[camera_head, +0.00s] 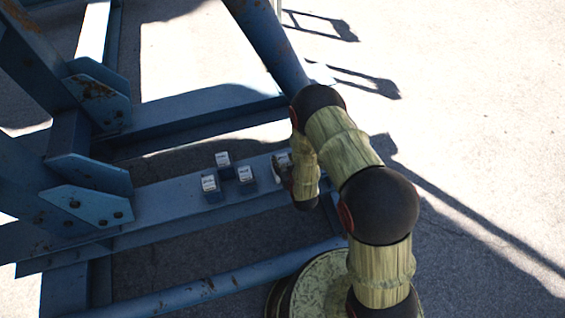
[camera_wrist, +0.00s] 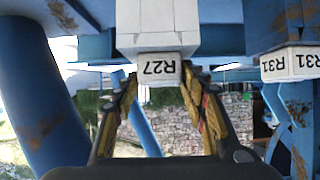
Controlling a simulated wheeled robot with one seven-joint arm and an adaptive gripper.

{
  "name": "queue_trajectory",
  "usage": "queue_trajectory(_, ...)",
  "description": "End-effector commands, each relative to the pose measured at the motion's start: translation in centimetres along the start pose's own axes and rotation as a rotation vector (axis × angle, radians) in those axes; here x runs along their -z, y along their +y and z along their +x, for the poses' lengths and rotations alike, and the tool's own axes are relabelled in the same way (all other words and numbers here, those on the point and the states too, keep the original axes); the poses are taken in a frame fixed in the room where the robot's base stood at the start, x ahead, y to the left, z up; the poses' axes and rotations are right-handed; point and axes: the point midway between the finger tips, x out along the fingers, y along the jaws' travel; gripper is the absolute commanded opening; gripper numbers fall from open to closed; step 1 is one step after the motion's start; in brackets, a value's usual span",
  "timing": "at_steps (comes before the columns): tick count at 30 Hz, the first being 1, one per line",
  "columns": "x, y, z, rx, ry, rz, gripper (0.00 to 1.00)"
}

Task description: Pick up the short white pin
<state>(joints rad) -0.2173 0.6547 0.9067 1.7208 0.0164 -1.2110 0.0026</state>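In the head view, small white-topped blocks (camera_head: 222,159) (camera_head: 209,183) (camera_head: 245,174) stand on a blue beam. Another white top (camera_head: 283,159) shows beside my gripper (camera_head: 282,174), which is small and partly hidden by my wrist. In the wrist view, a white piece marked R27 (camera_wrist: 160,68) sits in line with the gap between my gripper's fingertips (camera_wrist: 160,80). The fingers are apart, one on each side of its labelled end; contact is not clear. I cannot tell which white piece is the short white pin.
A white piece marked R31 (camera_wrist: 292,64) is at the right in the wrist view. The rusty blue steel frame (camera_head: 200,110) surrounds the beam, with a thick slanted tube (camera_head: 265,40) near my arm. Open sunlit ground (camera_head: 480,110) lies to the right.

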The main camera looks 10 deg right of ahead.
Motion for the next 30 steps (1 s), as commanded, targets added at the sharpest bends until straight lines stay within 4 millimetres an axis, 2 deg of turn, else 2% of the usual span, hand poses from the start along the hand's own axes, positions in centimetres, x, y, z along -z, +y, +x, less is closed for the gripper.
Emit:
queue_trajectory(21,0.0,0.0,0.0,0.0,0.0,0.0,0.0)
queue_trajectory(30,0.23,0.0,-0.01,0.0,0.003,0.0,0.0)
